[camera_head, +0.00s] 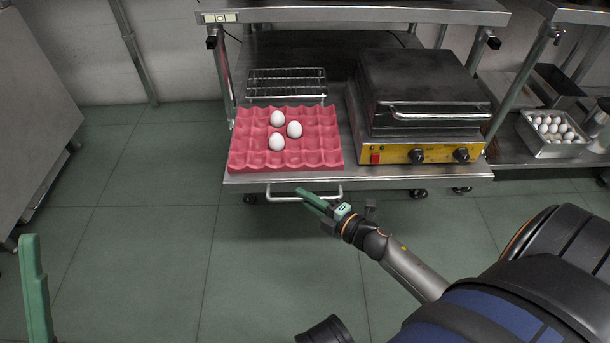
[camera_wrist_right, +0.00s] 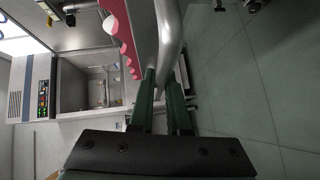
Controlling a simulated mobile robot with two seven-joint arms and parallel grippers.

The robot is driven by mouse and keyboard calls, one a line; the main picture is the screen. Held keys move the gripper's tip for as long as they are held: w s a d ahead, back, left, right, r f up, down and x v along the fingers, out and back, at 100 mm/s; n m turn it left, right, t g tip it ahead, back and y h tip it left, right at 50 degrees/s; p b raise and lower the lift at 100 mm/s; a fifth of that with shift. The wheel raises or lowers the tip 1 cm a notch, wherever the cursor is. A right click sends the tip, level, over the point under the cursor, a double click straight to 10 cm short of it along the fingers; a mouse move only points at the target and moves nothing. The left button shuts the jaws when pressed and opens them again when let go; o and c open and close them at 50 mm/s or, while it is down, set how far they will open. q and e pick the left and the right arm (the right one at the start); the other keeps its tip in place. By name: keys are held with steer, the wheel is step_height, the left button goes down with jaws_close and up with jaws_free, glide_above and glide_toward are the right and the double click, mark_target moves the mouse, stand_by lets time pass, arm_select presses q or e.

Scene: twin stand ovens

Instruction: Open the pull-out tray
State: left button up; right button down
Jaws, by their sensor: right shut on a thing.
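The pull-out tray (camera_head: 352,178) is a steel shelf under the stand's upper top, with a bar handle (camera_head: 285,198) along the left of its front edge. My right gripper (camera_head: 308,194) is shut on the right part of this handle. In the right wrist view the handle is a grey curved bar (camera_wrist_right: 168,40) running down to the green fingers (camera_wrist_right: 162,95); the fingers hide the held part. My left gripper (camera_head: 36,290) shows only as a green finger at the lower left, away from the tray, and its opening is not visible.
A pink egg carton (camera_head: 315,150) with three white eggs stands on the tray's left, beside a black grill (camera_head: 420,90) with a yellow front. A wire rack (camera_head: 287,83) is behind the carton. A second stand with an egg pan (camera_head: 555,150) is at right. Floor in front is clear.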

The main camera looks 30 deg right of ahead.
arm_select(q)
steer(key=shift+r+p, duration=0.65)
steer(key=shift+r, duration=0.15)
arm_select(e)
steer(key=s+a, duration=0.4)
steer(key=s, duration=0.3)
steer(key=shift+s+a, duration=0.3)
steer(key=shift+s, duration=0.05)
steer(key=c, duration=0.9)
jaws_free()
steer(key=shift+s, duration=0.1)
arm_select(q)
steer(key=w+y+p, duration=0.1)
steer(key=n+y+p, duration=0.1)
steer(key=shift+w+a+f+y, duration=0.1)
steer(key=shift+w+a+y, duration=0.2)
steer(key=shift+w, duration=0.1)
arm_select(e)
steer(key=v, duration=1.2)
steer(key=shift+s+r, duration=0.1)
steer(key=shift+s, duration=0.05)
